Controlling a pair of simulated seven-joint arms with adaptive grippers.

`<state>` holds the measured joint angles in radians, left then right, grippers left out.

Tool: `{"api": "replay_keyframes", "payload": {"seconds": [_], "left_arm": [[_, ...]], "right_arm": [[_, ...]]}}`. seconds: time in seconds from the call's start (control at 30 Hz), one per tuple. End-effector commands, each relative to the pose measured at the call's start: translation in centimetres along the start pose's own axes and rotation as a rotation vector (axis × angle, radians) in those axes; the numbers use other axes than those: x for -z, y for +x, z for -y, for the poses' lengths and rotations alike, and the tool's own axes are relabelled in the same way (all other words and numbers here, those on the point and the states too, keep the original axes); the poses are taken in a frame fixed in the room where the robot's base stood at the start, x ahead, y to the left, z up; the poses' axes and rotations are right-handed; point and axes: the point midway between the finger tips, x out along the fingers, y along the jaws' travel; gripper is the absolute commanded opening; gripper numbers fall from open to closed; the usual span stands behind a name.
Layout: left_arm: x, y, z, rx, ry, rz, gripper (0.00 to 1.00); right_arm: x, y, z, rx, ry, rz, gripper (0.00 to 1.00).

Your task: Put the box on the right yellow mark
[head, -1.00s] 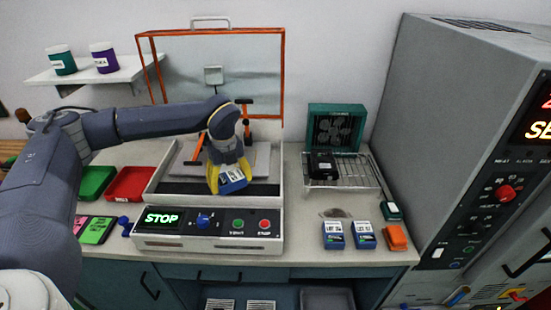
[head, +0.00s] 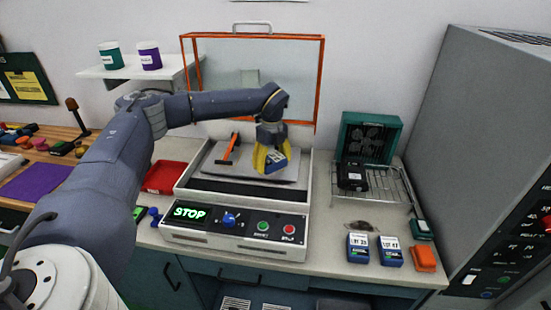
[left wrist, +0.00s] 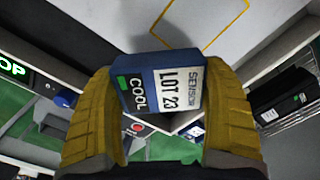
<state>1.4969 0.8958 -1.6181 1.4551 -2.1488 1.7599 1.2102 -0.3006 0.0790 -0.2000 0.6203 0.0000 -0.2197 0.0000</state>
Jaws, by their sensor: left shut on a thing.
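My left gripper (head: 270,160), with yellow fingers, is shut on a blue box (head: 276,161). The box also shows in the left wrist view (left wrist: 162,88), between both fingers, with a white label reading LOT 23 and COOL and a green patch. In the head view the box is over the right part of the grey plate (head: 215,170) of the orange-framed machine. A yellow outlined mark (left wrist: 181,54) shows beyond the box in the left wrist view, partly cut off by the picture edge. I cannot make out the marks in the head view. My right gripper is out of view.
An orange bar (head: 230,149) with black ends is on the plate's left part. The machine's lid (head: 322,85) stands open behind. The control panel (head: 235,225) reads STOP. Two similar blue boxes (head: 358,248) (head: 391,251) and an orange block (head: 424,258) sit right of it, before a wire rack (head: 400,188).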

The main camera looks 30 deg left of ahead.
Motion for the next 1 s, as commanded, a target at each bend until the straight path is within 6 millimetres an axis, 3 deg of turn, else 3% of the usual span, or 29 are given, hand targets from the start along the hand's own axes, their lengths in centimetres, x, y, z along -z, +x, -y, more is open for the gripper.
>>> {"api": "replay_keyframes", "payload": {"seconds": [0.4,0.77,1.0], "left_arm": [[-4.3,-0.1,4.4,0.001,-0.002,0.001,0.43],[-5.2,0.1,5.2,0.001,0.000,0.000,0.43],[-5.2,2.3,5.2,-0.001,0.001,-0.001,0.43]], "right_arm": [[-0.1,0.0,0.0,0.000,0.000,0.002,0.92],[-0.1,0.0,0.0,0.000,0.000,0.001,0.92],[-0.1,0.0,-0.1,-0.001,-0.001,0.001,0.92]]}}
